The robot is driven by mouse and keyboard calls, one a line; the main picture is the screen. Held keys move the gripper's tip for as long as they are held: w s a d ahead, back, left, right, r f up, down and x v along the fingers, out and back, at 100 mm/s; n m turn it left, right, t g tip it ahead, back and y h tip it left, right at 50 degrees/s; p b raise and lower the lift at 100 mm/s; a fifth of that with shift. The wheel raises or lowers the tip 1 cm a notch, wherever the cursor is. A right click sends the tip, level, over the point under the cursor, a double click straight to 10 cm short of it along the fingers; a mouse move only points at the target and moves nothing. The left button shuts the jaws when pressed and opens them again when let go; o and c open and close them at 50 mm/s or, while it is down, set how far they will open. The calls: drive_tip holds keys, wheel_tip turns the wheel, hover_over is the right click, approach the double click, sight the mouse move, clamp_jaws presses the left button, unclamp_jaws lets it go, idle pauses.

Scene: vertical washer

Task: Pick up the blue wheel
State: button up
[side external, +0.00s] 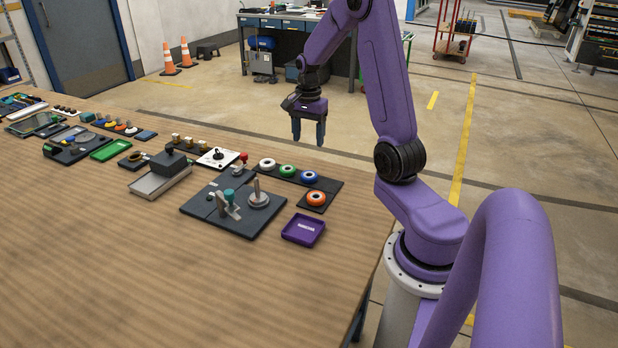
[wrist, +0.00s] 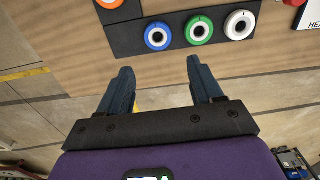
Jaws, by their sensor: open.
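The blue wheel (side external: 308,177) is a ring with a white centre and a dark hole. It sits at the right end of a row on a dark board (side external: 331,184), beside the green wheel (side external: 287,171) and the white wheel (side external: 267,164). In the wrist view the blue wheel (wrist: 158,36) lies ahead of my gripper, at the left end of the row. My gripper (side external: 309,133) is open and empty. It points down, apart from the wheels and above them, towards the far edge of the table.
An orange wheel (side external: 316,198) sits on its own dark pad close to the blue wheel. A purple tray (side external: 304,229) lies nearer the front. A dark plate with an upright peg (side external: 258,192) stands to the left. Bare wood (side external: 200,290) fills the table's front.

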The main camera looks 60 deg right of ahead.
hover_over(309, 177)
drive_tip(key=d, duration=0.2)
drive_tip(key=f, duration=0.4)
drive_tip(key=w+f, duration=0.1)
drive_tip(key=f, duration=0.1)
drive_tip(key=shift+a+f, duration=0.2)
drive_tip(key=shift+f, duration=0.2)
drive_tip(key=shift+s+a+f, duration=0.1)
drive_tip(key=shift+s+f, duration=0.05)
drive_tip(key=shift+f, duration=2.4)
drive_tip(key=shift+c, duration=0.3)
drive_tip(key=c, duration=0.7)
